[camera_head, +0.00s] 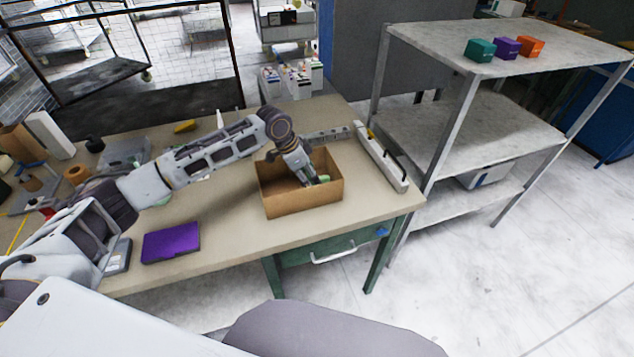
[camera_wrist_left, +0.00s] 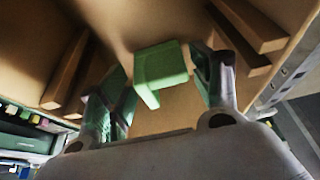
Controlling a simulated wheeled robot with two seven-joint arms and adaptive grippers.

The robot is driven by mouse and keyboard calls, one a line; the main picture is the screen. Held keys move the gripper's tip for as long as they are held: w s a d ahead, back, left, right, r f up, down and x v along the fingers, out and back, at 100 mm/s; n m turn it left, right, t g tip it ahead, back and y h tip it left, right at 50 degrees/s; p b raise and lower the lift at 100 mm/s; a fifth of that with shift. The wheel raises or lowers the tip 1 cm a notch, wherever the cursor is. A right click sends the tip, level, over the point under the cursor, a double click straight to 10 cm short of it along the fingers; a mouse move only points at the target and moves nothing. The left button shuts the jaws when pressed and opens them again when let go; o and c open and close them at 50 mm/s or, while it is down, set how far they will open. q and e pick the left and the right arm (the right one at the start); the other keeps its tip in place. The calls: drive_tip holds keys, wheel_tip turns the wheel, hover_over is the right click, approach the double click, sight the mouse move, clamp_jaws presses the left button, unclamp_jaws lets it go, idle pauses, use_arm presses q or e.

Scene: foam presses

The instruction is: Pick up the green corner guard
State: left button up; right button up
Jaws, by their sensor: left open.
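The green corner guard (camera_wrist_left: 160,70) is a small L-shaped piece inside the open cardboard box (camera_head: 305,209). In the head view only a bit of green (camera_head: 324,179) shows beside my gripper. My left gripper (camera_head: 312,181) reaches down into the box. In the left wrist view its two fingers (camera_wrist_left: 165,98) are apart, one on each side of the guard. The guard lies between and slightly beyond the fingertips; I cannot tell whether either finger touches it. My right gripper is not in view.
The box stands on a beige workbench (camera_head: 235,225). A purple flat item (camera_head: 171,242) lies at the front left. A long grey bar (camera_head: 382,160) lies right of the box. A metal shelf (camera_head: 515,45) with teal, purple and orange blocks stands at the right.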

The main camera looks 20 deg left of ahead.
use_arm(q)
drive_tip(key=shift+x, duration=1.15)
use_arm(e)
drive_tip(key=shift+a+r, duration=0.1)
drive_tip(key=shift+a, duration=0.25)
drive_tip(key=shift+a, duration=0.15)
use_arm(q)
drive_tip(key=c, duration=0.6)
drive_tip(key=shift+r, duration=0.1)
wheel_tip(320, 180, up, 9)
drive_tip(key=shift+f, duration=0.15)
drive_tip(key=shift+r, duration=0.55)
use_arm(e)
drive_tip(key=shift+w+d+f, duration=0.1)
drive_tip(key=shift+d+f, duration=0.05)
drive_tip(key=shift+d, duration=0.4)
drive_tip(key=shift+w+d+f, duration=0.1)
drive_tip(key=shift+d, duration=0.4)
